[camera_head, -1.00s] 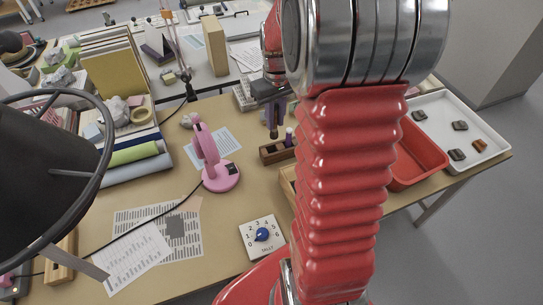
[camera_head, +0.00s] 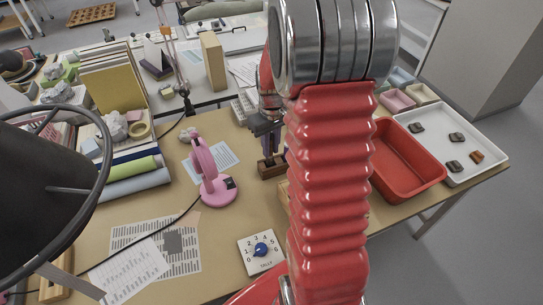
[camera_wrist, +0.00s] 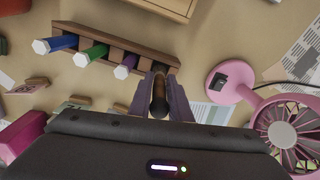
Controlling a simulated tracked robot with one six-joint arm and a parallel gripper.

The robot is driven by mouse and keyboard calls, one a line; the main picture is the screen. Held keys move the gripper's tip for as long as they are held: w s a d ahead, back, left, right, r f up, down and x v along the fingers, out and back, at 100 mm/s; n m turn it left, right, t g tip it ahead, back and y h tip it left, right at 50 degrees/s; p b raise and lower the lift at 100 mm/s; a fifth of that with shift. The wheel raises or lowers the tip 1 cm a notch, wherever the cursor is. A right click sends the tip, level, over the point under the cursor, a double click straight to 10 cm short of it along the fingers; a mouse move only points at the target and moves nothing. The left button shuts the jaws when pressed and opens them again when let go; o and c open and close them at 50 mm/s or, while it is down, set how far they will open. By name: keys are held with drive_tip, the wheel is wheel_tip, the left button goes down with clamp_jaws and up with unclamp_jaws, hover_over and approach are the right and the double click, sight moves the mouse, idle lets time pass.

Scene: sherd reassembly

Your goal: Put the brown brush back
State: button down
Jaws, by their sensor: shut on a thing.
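My gripper (camera_wrist: 160,100) is shut on the brown brush (camera_wrist: 159,90), whose dark rounded end faces the wrist camera. The brush is at the right end of the brown wooden rack (camera_wrist: 146,48) in the wrist view. Blue (camera_wrist: 60,43), green (camera_wrist: 95,52) and purple (camera_wrist: 126,67) pieces with pale hexagonal ends stand in the rack beside it. In the head view my gripper (camera_head: 268,140) is just above the left end of the rack (camera_head: 268,170), partly hidden by my arm. I cannot tell whether the brush's lower end is in a slot.
A pink fan (camera_head: 215,183) stands left of the rack. A dial marked TALLY (camera_head: 262,252) and printed sheets (camera_head: 155,240) lie on the table in front. A red tray (camera_head: 408,187) and a white tray (camera_head: 488,172) with several sherds are at the right.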

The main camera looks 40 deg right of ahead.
sight(271, 158)
drive_tip(key=shift+f, duration=0.2)
drive_tip(key=shift+f, duration=1.85)
drive_tip(key=shift+f, duration=0.1)
drive_tip(key=c, duration=1.6)
unclamp_jaws()
drive_tip(key=shift+c, duration=0.2)
wheel_tip(271, 158, up, 12)
drive_tip(key=shift+s+f, duration=0.1)
drive_tip(key=shift+f, duration=0.1)
drive_tip(key=shift+r, duration=0.35)
